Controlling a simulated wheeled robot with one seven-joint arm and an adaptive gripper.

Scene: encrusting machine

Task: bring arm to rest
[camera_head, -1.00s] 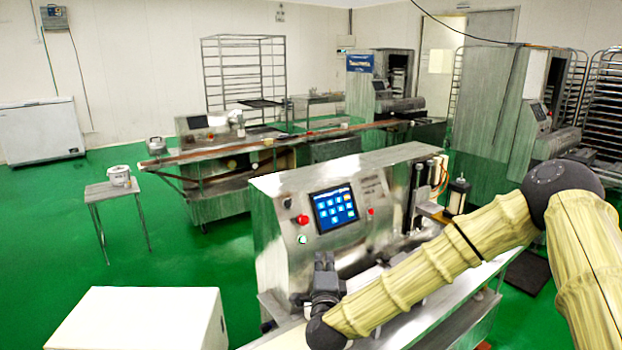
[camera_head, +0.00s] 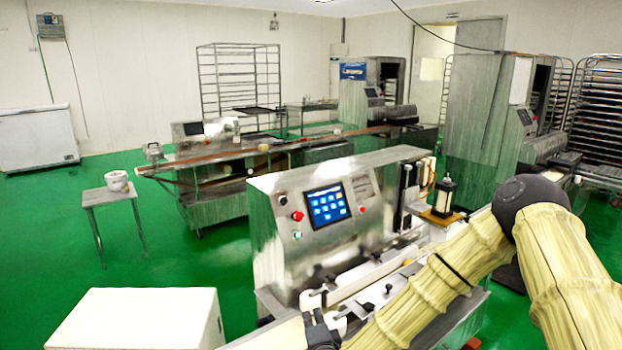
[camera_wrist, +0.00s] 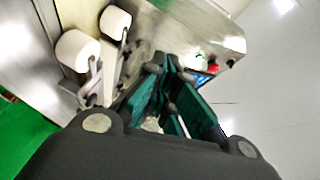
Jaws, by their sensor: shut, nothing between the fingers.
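My arm in its yellowish sleeve reaches across the lower right of the head view, and its dark wrist is low in the picture. My gripper (camera_head: 313,322) shows only in part at the bottom, in front of the encrusting machine (camera_head: 272,228). In the wrist view my gripper (camera_wrist: 168,78) has its dark, green-lined fingers shut with nothing held. The steel body of the machine (camera_wrist: 165,25) lies beyond the fingertips, with a red button (camera_wrist: 213,68) to their right.
A touchscreen (camera_head: 327,205) faces me on the machine. Two white rollers, one at the left (camera_wrist: 76,50), show in the wrist view. A white box (camera_head: 135,320) stands at the lower left, and a small table (camera_head: 108,194) stands on open green floor.

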